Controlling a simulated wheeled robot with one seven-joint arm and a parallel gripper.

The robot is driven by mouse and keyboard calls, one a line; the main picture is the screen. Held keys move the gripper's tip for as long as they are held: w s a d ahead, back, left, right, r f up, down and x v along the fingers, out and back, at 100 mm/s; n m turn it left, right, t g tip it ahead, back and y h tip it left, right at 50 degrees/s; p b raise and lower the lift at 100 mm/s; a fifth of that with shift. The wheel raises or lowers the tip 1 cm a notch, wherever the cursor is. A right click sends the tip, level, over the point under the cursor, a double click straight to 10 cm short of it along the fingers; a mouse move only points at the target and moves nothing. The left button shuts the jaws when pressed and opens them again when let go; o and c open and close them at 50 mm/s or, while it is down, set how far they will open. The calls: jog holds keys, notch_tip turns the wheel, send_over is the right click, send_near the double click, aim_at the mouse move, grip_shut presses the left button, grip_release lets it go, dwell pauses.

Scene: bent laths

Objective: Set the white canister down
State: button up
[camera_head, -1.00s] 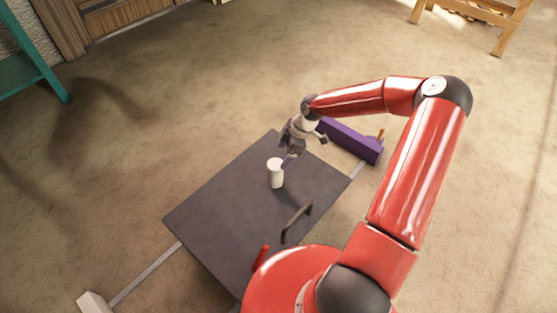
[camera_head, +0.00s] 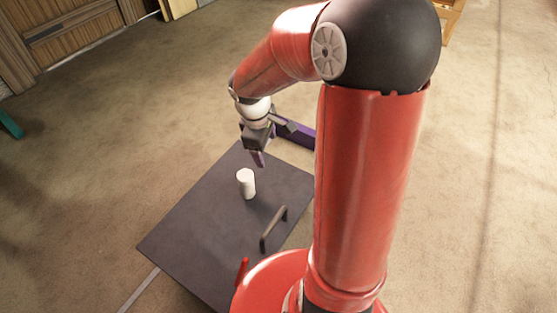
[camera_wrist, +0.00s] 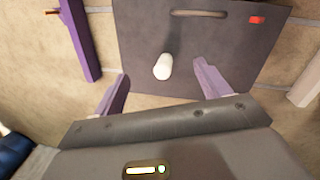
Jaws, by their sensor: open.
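The white canister (camera_head: 246,184) stands upright on the dark board (camera_head: 190,225), toward its far part. It also shows in the wrist view (camera_wrist: 163,67), beyond the fingertips and roughly between their lines. My gripper (camera_head: 259,158) is above and beyond the canister, apart from it. In the wrist view my gripper (camera_wrist: 160,82) has its two purple fingers spread wide with nothing between them.
A dark arched handle (camera_head: 273,228) stands on the board, right of the canister. A small red piece (camera_head: 242,270) is near the board's front edge. A purple bar (camera_head: 296,133) lies beyond the board, behind my gripper. Carpet around is mostly clear.

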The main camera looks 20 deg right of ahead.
jog(key=s+a+r+m+t+y, duration=0.1)
jog(key=s+a+r+m+t, duration=0.1)
jog(key=s+r+m, duration=0.2)
jog(key=s+a+r+m+t+y, duration=0.1)
jog(key=s+r+m, duration=0.4)
jog(key=s+r, duration=0.6)
jog(key=shift+s+a+m+t, duration=0.3)
jog(key=shift+s+a+t, duration=0.3)
jog(key=shift+s+t, duration=0.55)
